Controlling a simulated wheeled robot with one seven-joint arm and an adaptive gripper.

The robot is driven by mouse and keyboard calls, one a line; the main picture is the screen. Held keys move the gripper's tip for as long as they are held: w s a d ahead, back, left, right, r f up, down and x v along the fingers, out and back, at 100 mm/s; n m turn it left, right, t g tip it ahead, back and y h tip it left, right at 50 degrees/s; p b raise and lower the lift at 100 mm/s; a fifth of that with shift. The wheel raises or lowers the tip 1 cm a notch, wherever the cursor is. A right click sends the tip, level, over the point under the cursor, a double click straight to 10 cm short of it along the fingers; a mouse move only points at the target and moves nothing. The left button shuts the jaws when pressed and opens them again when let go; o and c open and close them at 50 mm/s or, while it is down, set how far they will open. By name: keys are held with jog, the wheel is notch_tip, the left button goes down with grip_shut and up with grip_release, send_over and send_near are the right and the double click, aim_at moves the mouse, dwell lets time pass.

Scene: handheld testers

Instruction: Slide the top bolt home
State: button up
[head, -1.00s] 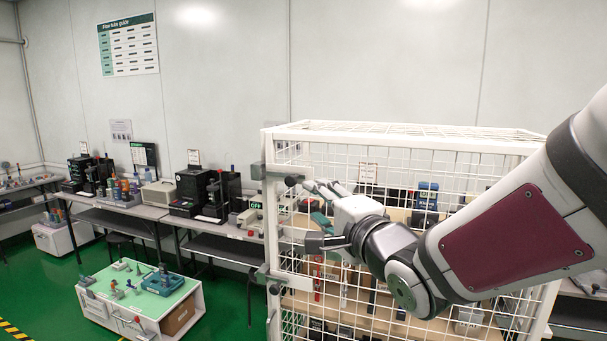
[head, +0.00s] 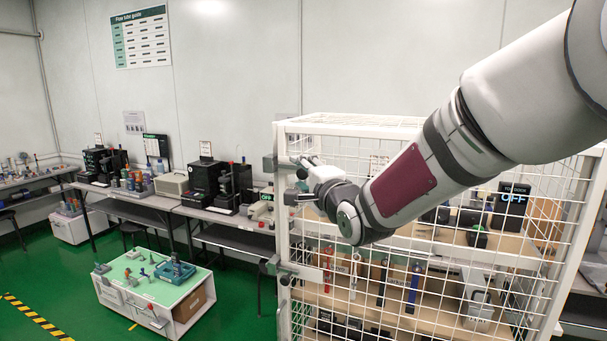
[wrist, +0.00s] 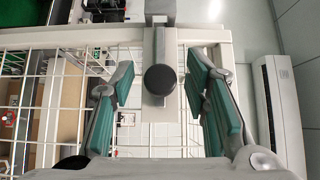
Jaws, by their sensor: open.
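The top bolt (head: 270,163) is a grey metal bolt on the upper left post of the white wire cage. Its dark round knob (wrist: 160,79) is central in the wrist view, with the grey bar (wrist: 160,45) running beyond it. My gripper (head: 296,179) is at the cage's upper left corner, one finger above the knob and one below in the head view. The wrist view shows its teal-padded fingers (wrist: 165,92) open on both sides of the knob, with a gap on each side. The fingers and hand partly hide the bolt in the head view.
The white wire cage (head: 350,122) holds shelves with testers and tools behind its mesh. A lower bolt (head: 290,268) sits on the same post. My arm crosses the cage front. A green-topped cart (head: 130,285) stands on the floor to the left; benches line the wall.

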jog(key=shift+w+a, duration=0.1)
jog(key=shift+w, duration=0.1)
grip_shut()
jog(key=a, duration=0.1)
jog(key=w+a+b, duration=0.1)
jog(key=a, duration=0.1)
jog(key=a+b, duration=0.1)
jog(key=a, duration=0.1)
jog(key=shift+w, duration=0.35)
